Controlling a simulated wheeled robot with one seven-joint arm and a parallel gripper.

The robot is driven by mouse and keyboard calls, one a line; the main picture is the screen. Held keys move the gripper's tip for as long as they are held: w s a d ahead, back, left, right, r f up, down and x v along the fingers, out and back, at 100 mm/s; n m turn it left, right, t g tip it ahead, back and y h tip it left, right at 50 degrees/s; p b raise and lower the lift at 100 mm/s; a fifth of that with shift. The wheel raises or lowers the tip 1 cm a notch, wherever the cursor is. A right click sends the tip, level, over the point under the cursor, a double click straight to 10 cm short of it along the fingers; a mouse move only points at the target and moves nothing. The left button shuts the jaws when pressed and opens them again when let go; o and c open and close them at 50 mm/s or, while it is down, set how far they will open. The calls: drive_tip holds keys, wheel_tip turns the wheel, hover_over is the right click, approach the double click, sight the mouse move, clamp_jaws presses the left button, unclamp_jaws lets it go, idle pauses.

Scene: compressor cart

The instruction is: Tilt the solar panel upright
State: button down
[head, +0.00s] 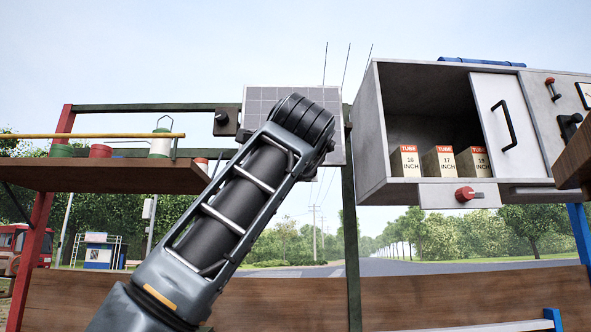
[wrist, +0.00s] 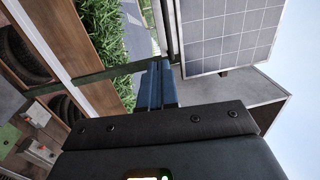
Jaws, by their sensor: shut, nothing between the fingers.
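The solar panel (head: 262,97), a grey sheet with a pale grid, is mounted on the cart's dark frame between two dark knobs. Its gridded face shows in the head view, but I cannot tell its exact tilt; my arm covers its lower middle. In the wrist view the panel (wrist: 225,35) fills the upper right. My gripper (wrist: 157,68) has blue fingers, shut and empty, just left of the panel's lower corner. I cannot tell whether they touch it. In the head view the fingers are hidden behind my wrist.
A grey cabinet (head: 418,70) with tube boxes (head: 445,162) and a sliding white door (head: 506,112) stands right of the panel. A wooden shelf (head: 95,176) with cans is at left. A dark post (head: 350,230) runs below the panel.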

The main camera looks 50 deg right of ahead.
drive_tip(key=shift+v, duration=0.9)
